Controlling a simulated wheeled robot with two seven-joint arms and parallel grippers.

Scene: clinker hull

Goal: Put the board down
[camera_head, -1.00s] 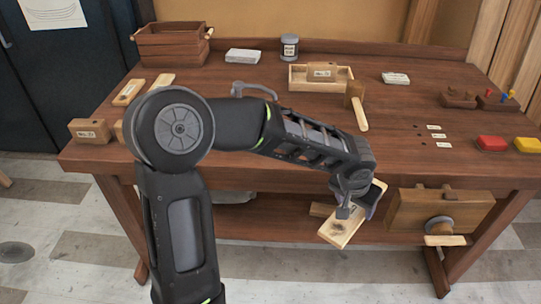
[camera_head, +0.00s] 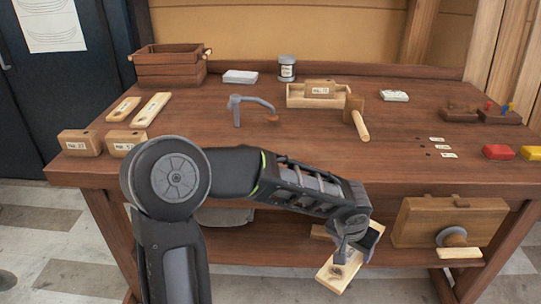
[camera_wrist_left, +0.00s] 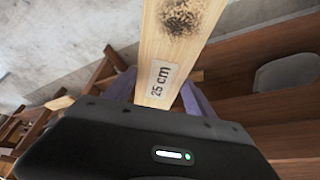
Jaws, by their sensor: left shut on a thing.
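The board (camera_head: 335,275) is a pale wooden piece with a dark speckled patch. In the left wrist view the board (camera_wrist_left: 165,55) shows a "25 cm" label. My left gripper (camera_head: 352,252) is shut on the board and holds it tilted in front of the workbench's (camera_head: 400,150) front edge, below the top. In the wrist view purple-grey fingers (camera_wrist_left: 160,95) lie on both sides of the board. The board's held end is hidden by the gripper. My right gripper is not in view.
On the bench stand a wooden crate (camera_head: 170,70), a tray (camera_head: 300,97), a mallet (camera_head: 357,118), a bit brace (camera_head: 250,105), two short planks (camera_head: 150,110) and labelled blocks (camera_head: 80,143). A vise (camera_head: 440,220) is on the front right. The middle of the top is clear.

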